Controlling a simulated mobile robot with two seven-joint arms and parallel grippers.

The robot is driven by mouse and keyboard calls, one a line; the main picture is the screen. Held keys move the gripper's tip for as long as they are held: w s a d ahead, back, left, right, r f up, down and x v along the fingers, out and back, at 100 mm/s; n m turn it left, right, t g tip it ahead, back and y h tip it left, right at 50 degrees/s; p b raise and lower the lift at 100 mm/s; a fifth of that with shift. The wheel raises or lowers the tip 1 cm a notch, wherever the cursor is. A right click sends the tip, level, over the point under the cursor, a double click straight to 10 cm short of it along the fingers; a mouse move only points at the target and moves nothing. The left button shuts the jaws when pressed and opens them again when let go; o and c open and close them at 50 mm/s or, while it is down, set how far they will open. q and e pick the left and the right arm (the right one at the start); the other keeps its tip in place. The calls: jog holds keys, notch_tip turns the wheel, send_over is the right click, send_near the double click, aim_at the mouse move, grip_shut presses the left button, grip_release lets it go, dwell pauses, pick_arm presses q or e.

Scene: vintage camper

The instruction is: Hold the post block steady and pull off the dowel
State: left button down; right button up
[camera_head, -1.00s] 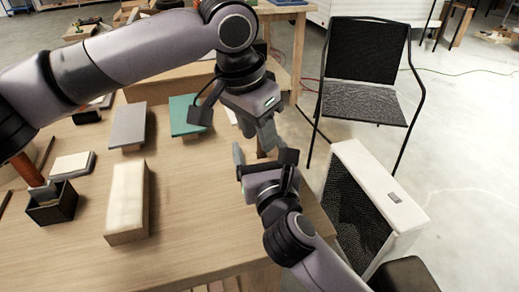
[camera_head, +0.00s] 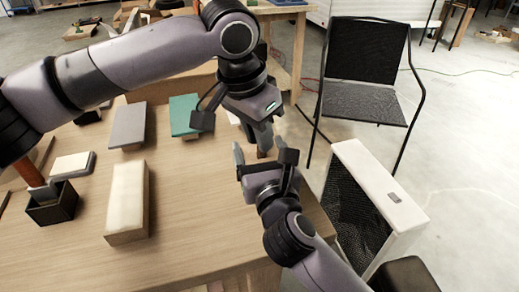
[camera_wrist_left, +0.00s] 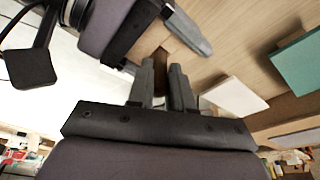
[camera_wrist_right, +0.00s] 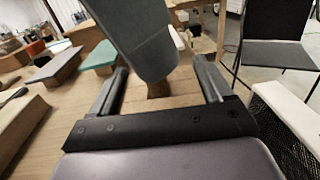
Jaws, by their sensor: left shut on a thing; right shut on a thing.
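The dowel (camera_head: 262,154) is a short brown piece showing just below my left gripper's tips in the head view. It also shows in the right wrist view (camera_wrist_right: 158,89). My left gripper (camera_head: 264,142) is shut on it from above; its fingers hide most of it. The post block (camera_wrist_right: 182,101) is pale wood, between the fingers of my right gripper (camera_wrist_right: 160,85) in the right wrist view. My right gripper is shut on it near the table's right edge. The block is mostly hidden in the head view. I cannot tell whether dowel and block still touch.
The wooden table (camera_head: 185,225) holds a cream block (camera_head: 126,200), a grey-topped block (camera_head: 127,127), a teal-topped block (camera_head: 185,115) and a small dark box (camera_head: 52,205). A white heater-like unit (camera_head: 375,195) and a black chair (camera_head: 362,85) stand off the table's right side.

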pick_arm(q)
jog(key=shift+r, duration=0.1)
jog(key=shift+r, duration=1.45)
jog(key=shift+r, duration=2)
pick_arm(e)
jog(key=o, duration=1.1)
jog(key=shift+c, duration=0.2)
jog(key=shift+s, duration=0.1)
jog(key=v, duration=0.7)
jog(key=shift+s, duration=0.15)
